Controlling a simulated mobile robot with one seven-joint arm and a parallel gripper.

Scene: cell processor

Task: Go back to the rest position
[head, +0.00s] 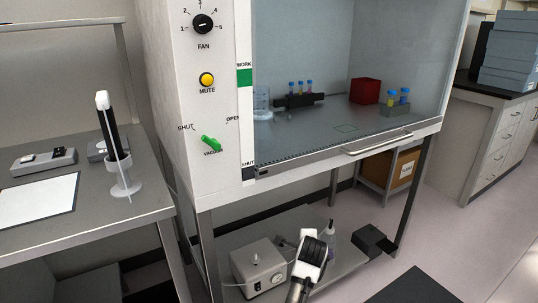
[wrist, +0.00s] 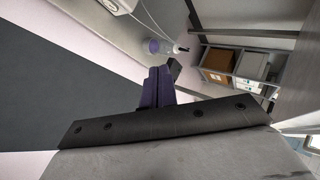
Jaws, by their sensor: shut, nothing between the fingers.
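My gripper shows at the bottom middle of the head view (head: 312,250), low in front of the hood's lower shelf. It is seen from behind and its fingers are hard to make out there. In the wrist view my gripper (wrist: 157,88) shows its dark fingers together, shut and empty. Nothing is held between them. The fingers point toward the lower shelf area, with a bottle (wrist: 160,46) beyond their tips.
The hood (head: 215,130) has a green vacuum knob (head: 210,143) and a sash handle (head: 378,144). A white pump box (head: 259,266) and a bottle (head: 330,232) stand on its lower shelf. A side bench (head: 80,232) is at left. Open floor (head: 455,235) lies at right.

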